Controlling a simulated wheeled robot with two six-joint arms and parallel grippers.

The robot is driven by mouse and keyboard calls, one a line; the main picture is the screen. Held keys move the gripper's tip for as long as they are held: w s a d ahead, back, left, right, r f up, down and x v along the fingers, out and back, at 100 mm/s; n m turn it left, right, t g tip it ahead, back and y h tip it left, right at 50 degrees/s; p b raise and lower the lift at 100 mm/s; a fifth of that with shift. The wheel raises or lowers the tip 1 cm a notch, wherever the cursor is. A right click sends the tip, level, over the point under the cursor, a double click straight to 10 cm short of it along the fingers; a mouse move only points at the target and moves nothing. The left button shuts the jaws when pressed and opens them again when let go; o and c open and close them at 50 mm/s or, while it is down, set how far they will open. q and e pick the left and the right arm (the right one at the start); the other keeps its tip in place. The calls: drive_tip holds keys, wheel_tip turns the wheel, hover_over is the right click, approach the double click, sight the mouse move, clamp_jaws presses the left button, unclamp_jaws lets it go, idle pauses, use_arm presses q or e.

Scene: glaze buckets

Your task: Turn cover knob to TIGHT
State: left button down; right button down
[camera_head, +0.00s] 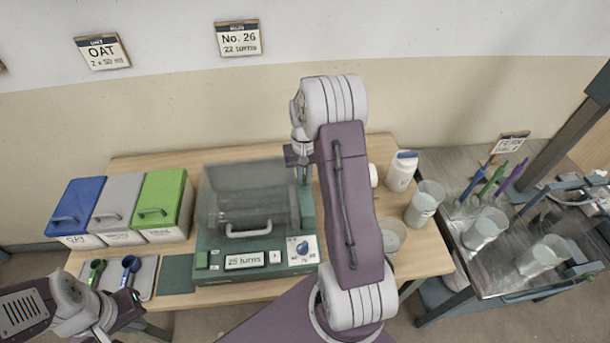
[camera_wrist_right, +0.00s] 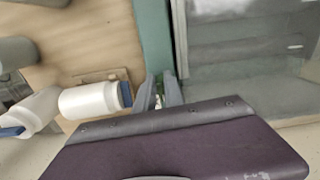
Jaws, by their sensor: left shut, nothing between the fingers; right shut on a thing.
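The green machine (camera_head: 258,285) stands mid-table with a clear cover (camera_head: 235,178) lowered over its drum. A blue dial (camera_head: 303,247) sits on a white panel at its front right. My right gripper (camera_head: 301,168) is at the cover's upper right side. In the right wrist view, the same gripper (camera_wrist_right: 165,92) is shut on a small greenish part beside the green frame, which looks like the cover knob. The fingers hide most of it, and no TIGHT mark is readable. My left gripper (camera_head: 132,300) is shut and empty at the lower left.
Blue (camera_head: 75,205), grey (camera_head: 117,203) and green (camera_head: 163,200) bins stand left of the machine. A tray (camera_head: 148,283) with two scoops lies in front of them. White jars (camera_head: 402,172) and tubs (camera_head: 424,204) stand to the right. A metal side table (camera_head: 500,280) holds buckets.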

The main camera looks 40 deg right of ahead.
drive_tip(key=shift+w+r, duration=0.1)
idle(0.4)
drive_tip(key=c, duration=1.7)
unclamp_jaws()
